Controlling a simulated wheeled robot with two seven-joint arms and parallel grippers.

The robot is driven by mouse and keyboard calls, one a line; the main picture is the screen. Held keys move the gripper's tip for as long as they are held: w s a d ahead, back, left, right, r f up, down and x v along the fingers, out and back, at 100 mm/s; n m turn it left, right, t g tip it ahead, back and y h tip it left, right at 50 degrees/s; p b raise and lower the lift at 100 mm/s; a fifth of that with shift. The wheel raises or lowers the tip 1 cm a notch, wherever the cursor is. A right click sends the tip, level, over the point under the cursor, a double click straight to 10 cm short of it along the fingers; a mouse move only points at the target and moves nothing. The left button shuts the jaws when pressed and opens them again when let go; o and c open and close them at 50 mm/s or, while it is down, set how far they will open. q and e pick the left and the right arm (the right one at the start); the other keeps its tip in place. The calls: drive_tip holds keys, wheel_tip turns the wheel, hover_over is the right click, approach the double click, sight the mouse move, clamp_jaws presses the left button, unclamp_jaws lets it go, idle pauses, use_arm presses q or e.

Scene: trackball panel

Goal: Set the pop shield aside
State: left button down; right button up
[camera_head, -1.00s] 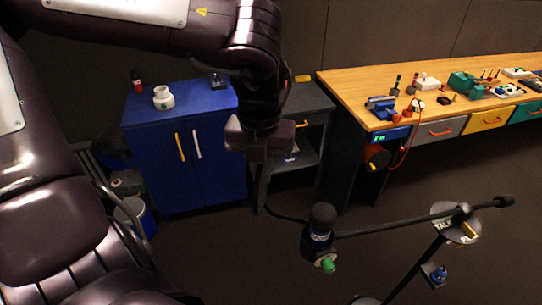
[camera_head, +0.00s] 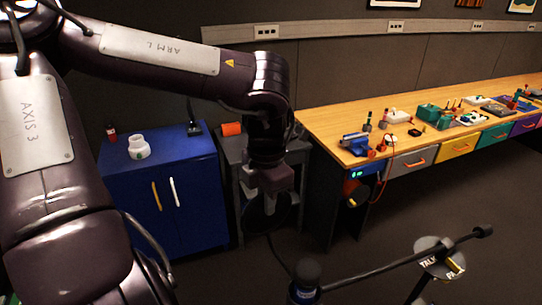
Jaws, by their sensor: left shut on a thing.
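The pop shield (camera_head: 256,222) is a dark round disc on a thin gooseneck, in the middle of the head view in front of the grey stand. My left gripper (camera_head: 270,202) points down and is shut on the disc's upper part; its pale fingers overlap the disc. The gooseneck runs from below the disc down toward the black microphone (camera_head: 305,274) at the bottom edge, whose lower part is cut off. The microphone's boom arm (camera_head: 395,262) rises to the right. My right gripper is not in view.
A blue cabinet (camera_head: 185,215) stands at left with a white jar (camera_head: 138,147) and a red bottle (camera_head: 111,132) on top. A grey stand (camera_head: 233,150) holds an orange item (camera_head: 231,129). A cluttered workbench (camera_head: 335,125) spans the right. A round talk panel (camera_head: 437,258) is beside the boom.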

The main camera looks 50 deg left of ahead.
use_arm(q)
drive_tip(key=shift+w+d+m, duration=0.3)
drive_tip(key=shift+w+m, duration=0.65)
drive_tip(key=shift+m, duration=0.15)
drive_tip(key=shift+w, duration=0.1)
drive_tip(key=c, duration=1.5)
unclamp_jaws()
drive_tip(key=shift+d, duration=0.2)
wheel_tip(320, 180, up, 8)
drive_tip(key=shift+f+b, duration=0.1)
drive_tip(key=shift+b, duration=0.7)
